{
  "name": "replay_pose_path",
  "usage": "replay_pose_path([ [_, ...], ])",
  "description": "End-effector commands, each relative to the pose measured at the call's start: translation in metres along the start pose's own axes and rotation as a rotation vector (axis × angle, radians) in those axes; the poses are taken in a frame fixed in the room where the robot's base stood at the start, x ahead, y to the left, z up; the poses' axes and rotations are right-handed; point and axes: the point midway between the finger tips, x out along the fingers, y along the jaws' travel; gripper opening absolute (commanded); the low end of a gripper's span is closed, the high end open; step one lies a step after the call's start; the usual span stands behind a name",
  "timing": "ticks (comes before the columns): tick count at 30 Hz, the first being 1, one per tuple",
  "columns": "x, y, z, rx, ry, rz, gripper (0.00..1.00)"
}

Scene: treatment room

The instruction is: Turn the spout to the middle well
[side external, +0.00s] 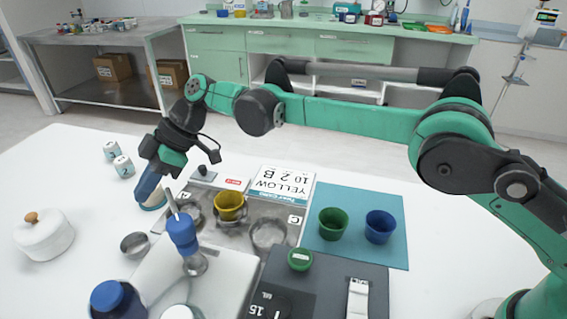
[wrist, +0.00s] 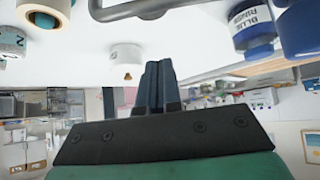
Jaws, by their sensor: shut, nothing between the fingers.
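The spout fixture has a blue body (side external: 182,232) on a metal base, with a thin grey metal tube (side external: 172,200) rising at its upper left. A curved grey bar, probably this tube, shows at the top of the wrist view (wrist: 145,8). The grey well tray (side external: 235,240) lies to its right. The well marked C (side external: 268,234) looks empty. My gripper (side external: 143,197) is shut and empty, pointing down left of the tube; its dark blue fingers show in the wrist view (wrist: 158,80). Contact with the tube cannot be told.
A white lidded pot (side external: 44,236), a small metal bowl (side external: 135,243) and a blue-capped bottle (side external: 118,299) stand left and front. Green (side external: 333,223) and blue (side external: 380,226) cups stand on a teal mat (side external: 350,255). A card reading yellow (side external: 283,185) lies behind the tray.

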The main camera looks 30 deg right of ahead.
Motion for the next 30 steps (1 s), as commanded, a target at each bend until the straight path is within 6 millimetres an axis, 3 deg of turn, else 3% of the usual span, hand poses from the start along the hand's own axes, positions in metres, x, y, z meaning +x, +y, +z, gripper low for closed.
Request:
replay_pose_path([
  [6, 0.027, 0.0, 0.001, 0.0, 0.0, 0.001, 0.0],
  [16, 0.007, 0.0, 0.03, 0.002, 0.001, 0.001, 0.0],
  [30, 0.004, 0.0, 0.034, 0.002, 0.0, 0.002, 0.0],
])
